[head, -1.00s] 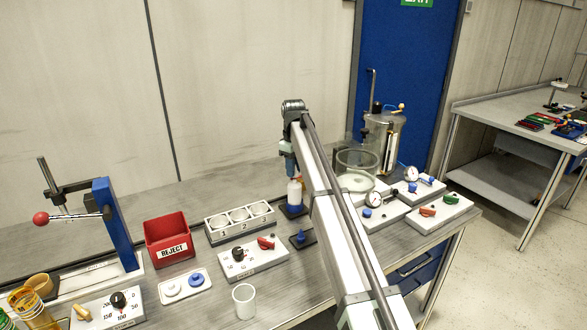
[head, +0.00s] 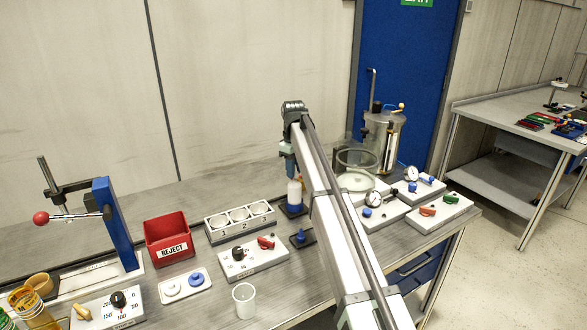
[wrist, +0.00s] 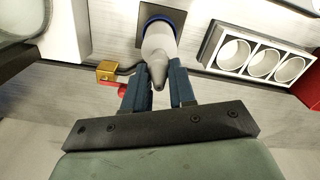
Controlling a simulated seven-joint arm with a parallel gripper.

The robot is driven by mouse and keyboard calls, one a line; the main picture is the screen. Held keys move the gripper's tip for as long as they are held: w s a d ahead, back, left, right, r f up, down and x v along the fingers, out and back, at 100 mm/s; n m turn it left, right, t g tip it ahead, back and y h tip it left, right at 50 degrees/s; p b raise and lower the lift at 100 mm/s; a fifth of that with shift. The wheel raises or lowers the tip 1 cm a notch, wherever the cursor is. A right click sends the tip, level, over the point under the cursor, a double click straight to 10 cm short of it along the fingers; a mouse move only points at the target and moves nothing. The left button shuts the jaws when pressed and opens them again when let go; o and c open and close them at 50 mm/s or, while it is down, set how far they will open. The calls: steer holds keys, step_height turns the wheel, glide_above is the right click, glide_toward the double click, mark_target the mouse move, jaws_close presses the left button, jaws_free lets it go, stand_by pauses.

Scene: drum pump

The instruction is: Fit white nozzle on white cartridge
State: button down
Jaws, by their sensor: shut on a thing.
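The white cartridge (head: 294,191) stands upright in a dark holder with a blue ring (wrist: 172,13) on the bench. My gripper (wrist: 158,88) is directly above the cartridge, pointing down. Its blue-grey fingers are shut on the pale, tapered white nozzle (wrist: 158,70), whose narrow tip points back toward the wrist camera. In the head view my gripper and arm hide the nozzle.
A numbered block with three round wells (head: 239,220) and a red reject bin (head: 168,240) stand to the left. A clear glass vessel (head: 357,172) and gauge panels (head: 383,208) stand close on the right. A small dark plate with a blue part (head: 302,238) lies in front.

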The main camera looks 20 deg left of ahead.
steer(key=shift+f, duration=0.9)
stand_by(1.9)
steer(key=shift+c, duration=1.9)
jaws_free()
steer(key=shift+r, duration=0.15)
steer(key=shift+r, duration=3.35)
